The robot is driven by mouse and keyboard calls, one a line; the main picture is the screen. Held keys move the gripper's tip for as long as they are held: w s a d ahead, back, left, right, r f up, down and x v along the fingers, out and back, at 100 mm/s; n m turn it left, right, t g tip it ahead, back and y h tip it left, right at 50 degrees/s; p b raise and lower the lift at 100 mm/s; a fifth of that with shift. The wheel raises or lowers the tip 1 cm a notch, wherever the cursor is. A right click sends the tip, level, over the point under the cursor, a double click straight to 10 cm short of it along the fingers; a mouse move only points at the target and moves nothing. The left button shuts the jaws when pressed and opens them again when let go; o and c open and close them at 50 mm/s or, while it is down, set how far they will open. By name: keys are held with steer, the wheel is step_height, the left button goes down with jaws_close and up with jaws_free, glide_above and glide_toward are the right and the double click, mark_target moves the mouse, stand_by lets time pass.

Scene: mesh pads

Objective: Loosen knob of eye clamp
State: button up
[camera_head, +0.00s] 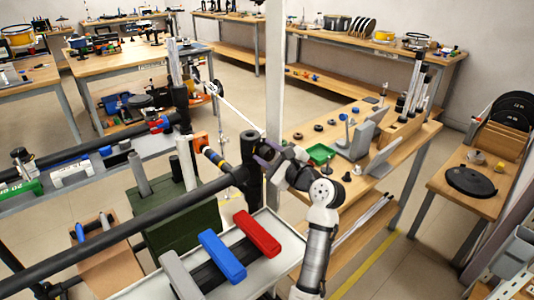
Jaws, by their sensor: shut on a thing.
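A black clamp (244,178), which looks like the eye clamp, sits at the crossing of a long dark bar and a short upright black post (249,146), near the middle of the head view. My gripper (264,154) reaches in from the right and is at the clamp's right side, close against the post. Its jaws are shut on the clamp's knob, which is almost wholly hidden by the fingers. How far the knob is turned cannot be seen.
The long dark bar (130,233) runs to the lower left. Below it a pale tray (282,262) holds red, blue and grey blocks. A green case (180,232) stands to the left. A white post (275,80) rises behind my gripper. A cluttered wooden bench (408,143) is at right.

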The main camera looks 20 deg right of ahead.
steer(key=shift+n, duration=0.3)
steer(key=n+b, duration=0.1)
steer(key=n, duration=0.4)
steer(key=shift+f+n, duration=0.15)
steer(key=shift+n, duration=0.25)
steer(key=n+b, duration=0.3)
steer(key=n, duration=0.3)
steer(key=shift+f+b, duration=0.1)
steer(key=shift+b, duration=0.2)
steer(key=n+b, duration=0.2)
steer(key=n, duration=0.2)
steer(key=n+b, duration=0.3)
steer(key=shift+f+n, duration=0.1)
steer(key=shift+n, duration=0.2)
steer(key=shift+n+b, duration=1.5)
steer(key=shift+n, duration=0.7)
steer(key=shift+r, duration=0.2)
steer(key=o, duration=1)
